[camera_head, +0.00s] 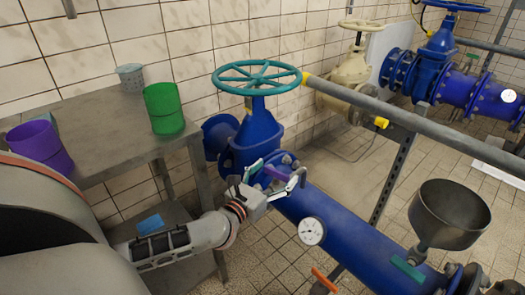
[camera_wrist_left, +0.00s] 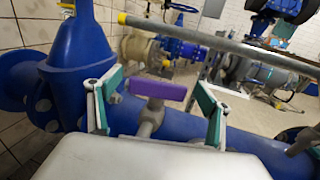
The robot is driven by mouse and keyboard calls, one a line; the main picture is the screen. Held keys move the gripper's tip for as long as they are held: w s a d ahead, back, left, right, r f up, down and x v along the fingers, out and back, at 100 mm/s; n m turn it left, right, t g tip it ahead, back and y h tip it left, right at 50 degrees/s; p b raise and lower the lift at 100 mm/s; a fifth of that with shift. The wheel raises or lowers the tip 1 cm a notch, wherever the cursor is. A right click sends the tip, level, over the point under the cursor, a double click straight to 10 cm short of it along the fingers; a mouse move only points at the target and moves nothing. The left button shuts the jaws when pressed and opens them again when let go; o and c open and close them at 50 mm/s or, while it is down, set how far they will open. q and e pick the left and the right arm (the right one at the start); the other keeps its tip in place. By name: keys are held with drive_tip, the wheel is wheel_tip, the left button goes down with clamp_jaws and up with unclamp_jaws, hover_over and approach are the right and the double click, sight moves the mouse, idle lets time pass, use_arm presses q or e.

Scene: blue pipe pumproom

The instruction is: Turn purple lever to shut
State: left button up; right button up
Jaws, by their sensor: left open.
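The purple lever (camera_head: 274,173) sits on a small grey stem on top of the thick blue pipe (camera_head: 355,225). In the left wrist view the purple lever (camera_wrist_left: 158,90) lies roughly along the pipe's line. My left gripper (camera_head: 275,177) comes in from the left in the head view. In the left wrist view my left gripper (camera_wrist_left: 160,84) is open, with one green-padded finger on each side of the lever. Gaps show between the lever and both fingers. My right gripper is in neither view.
A blue valve with a teal handwheel (camera_head: 258,78) stands just behind the lever. A gauge (camera_head: 312,231), an orange lever (camera_head: 324,280) and a funnel (camera_head: 449,215) sit along the pipe. A grey rail (camera_head: 410,115) crosses behind. A metal table (camera_head: 110,130) bears cups at left.

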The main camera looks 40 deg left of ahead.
use_arm(q)
drive_tip(key=s+d, duration=0.1)
drive_tip(key=s, duration=0.9)
drive_tip(key=shift+s+d, duration=0.25)
drive_tip(key=shift+d, duration=0.05)
